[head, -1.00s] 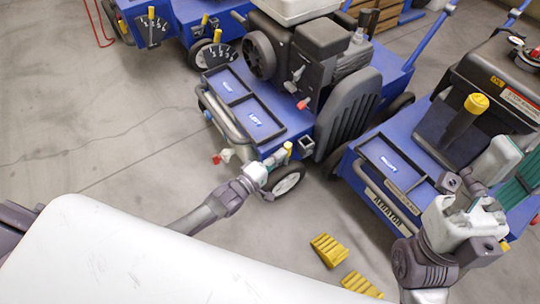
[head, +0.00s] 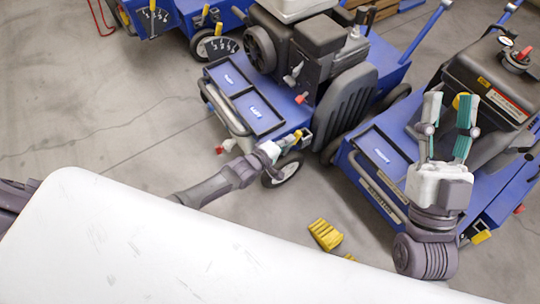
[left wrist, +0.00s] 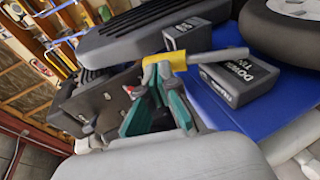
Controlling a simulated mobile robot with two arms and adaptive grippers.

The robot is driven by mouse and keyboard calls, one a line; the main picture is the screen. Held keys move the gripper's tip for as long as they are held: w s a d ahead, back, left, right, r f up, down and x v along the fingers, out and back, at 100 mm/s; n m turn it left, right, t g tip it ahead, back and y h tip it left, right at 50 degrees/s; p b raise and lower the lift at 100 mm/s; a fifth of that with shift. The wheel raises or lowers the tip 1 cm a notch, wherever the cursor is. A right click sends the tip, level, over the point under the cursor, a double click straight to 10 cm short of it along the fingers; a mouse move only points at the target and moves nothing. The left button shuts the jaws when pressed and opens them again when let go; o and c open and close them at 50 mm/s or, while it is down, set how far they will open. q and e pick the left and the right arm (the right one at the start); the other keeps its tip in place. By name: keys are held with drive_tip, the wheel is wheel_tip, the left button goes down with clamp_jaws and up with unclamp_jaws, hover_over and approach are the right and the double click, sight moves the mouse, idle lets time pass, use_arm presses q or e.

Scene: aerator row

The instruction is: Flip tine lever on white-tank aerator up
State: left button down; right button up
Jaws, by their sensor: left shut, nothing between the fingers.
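The white-tank aerator is a blue machine with a white tank (head: 296,8), a dark engine and a front tray. Its tine lever, a grey rod with a yellow grip (left wrist: 178,61), lies between a block marked DOWN TINE (left wrist: 238,78) and another dark block (left wrist: 195,35) in the left wrist view. The yellow grip also shows at the machine's near corner in the head view (head: 297,136). My left gripper (head: 279,146) is shut and empty, its green-padded fingertips (left wrist: 158,75) right beside the grip; contact is unclear. My right gripper (head: 448,98) is open over the right-hand aerator.
The right-hand blue aerator (head: 365,178) stands close beside the white-tank one, a narrow gap between them. More blue machines (head: 155,20) stand behind at the left. A yellow chock (head: 325,235) lies on the floor. The floor at left is open.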

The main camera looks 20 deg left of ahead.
use_arm(q)
drive_tip(key=shift+w+d+r, duration=0.1)
drive_tip(key=shift+w+d, duration=0.15)
drive_tip(key=shift+w, duration=0.15)
use_arm(e)
drive_tip(key=shift+s+r+t+y, duration=0.3)
drive_tip(key=shift+s+r, duration=0.05)
drive_tip(key=shift+s, duration=0.1)
use_arm(q)
drive_tip(key=shift+d+r, duration=0.1)
drive_tip(key=shift+r, duration=0.05)
